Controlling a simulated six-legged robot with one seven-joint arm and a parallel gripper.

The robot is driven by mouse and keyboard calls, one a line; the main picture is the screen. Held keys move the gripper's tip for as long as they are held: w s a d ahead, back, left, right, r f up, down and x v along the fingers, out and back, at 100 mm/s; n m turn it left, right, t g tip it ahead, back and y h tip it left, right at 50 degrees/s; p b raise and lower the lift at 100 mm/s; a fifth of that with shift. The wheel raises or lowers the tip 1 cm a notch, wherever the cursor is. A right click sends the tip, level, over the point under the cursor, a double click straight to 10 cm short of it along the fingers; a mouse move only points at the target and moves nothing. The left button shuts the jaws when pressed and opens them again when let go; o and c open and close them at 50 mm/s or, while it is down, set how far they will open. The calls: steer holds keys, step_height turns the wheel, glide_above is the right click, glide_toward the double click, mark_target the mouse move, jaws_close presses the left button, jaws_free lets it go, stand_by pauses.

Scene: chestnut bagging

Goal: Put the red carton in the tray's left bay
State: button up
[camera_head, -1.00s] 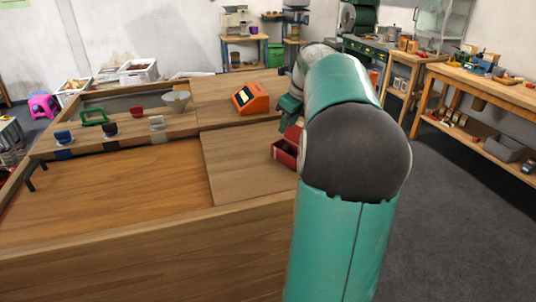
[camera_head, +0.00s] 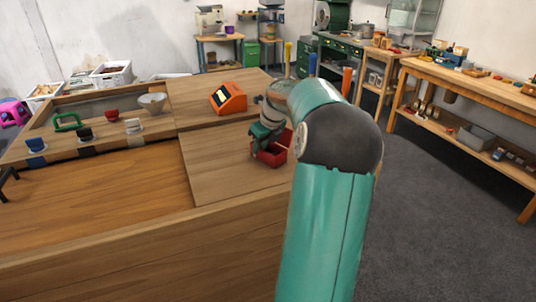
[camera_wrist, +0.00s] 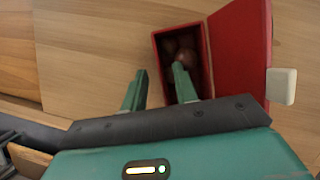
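The red carton (camera_head: 271,158) stands on the raised wooden board at the right of the bench. In the wrist view the red carton (camera_wrist: 159,52) has its lid open to the right, with a white tab on the lid, and round brown things inside. My gripper (camera_wrist: 160,75) is open. Its right fingertip is over or inside the carton's opening and its left fingertip is outside, so the carton's left wall lies between them; contact cannot be told. In the head view my gripper (camera_head: 262,138) is at the carton, partly hidden by my arm. I cannot make out a tray with bays.
An orange device (camera_head: 228,98) sits behind the carton. A pale bowl (camera_head: 152,103), a small red cup (camera_head: 111,115) and a green handled object (camera_head: 67,122) stand on the left. Yellow, blue and orange posts rise behind my arm. The board left of the carton is clear.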

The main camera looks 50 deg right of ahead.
steer(key=shift+x, duration=1.1)
jaws_close()
steer(key=shift+r, duration=0.2)
